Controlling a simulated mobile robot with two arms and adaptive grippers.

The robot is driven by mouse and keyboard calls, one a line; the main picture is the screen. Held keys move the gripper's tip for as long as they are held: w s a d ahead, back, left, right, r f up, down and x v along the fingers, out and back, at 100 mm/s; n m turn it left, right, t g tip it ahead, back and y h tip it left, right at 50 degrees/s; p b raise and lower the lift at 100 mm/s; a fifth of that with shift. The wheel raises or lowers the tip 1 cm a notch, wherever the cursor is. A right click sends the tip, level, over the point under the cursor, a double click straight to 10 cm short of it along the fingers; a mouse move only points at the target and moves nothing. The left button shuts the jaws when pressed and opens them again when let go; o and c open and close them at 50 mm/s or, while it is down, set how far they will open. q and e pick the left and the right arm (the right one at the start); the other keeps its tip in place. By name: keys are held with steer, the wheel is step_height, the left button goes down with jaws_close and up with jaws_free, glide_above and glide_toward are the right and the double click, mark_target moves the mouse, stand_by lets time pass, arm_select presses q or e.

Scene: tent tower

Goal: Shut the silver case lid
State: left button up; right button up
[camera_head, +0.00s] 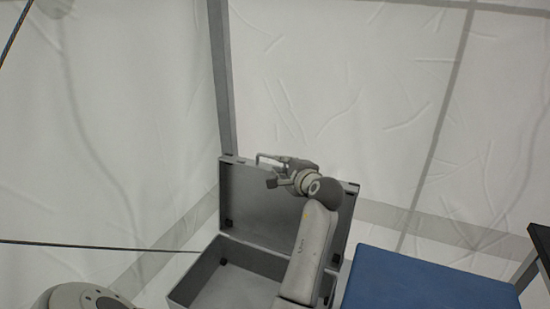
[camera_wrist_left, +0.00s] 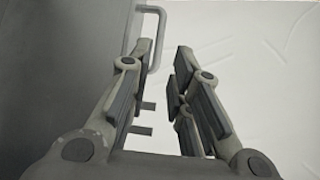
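The silver case (camera_head: 192,283) stands open at the lower middle of the head view. Its lid (camera_head: 262,208) stands about upright along the far side, with a thin handle (camera_head: 258,160) at the top edge. My left gripper (camera_head: 273,172) is at the lid's top edge, close to the handle; the arm covers part of the lid and case. In the left wrist view my left gripper (camera_wrist_left: 166,68) is open with nothing between its fingers. The lid (camera_wrist_left: 60,70) fills the left, and the handle (camera_wrist_left: 151,18) shows just beyond the left finger. Contact cannot be told. My right gripper is out of view.
A blue flat-topped surface (camera_head: 425,282) stands right of the case, with a dark-edged table (camera_head: 540,240) at the far right. White tent walls (camera_head: 330,80) and a grey pole (camera_head: 221,80) rise behind the case. A thin dark line (camera_head: 100,245) runs across the left.

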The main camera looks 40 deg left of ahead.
mark_target(272, 158)
arm_select(q)
steer(key=x, duration=0.9)
steer(key=shift+w+a+f, duration=0.15)
steer(key=shift+a+f, duration=0.1)
steer(key=shift+a, duration=0.05)
jaws_close()
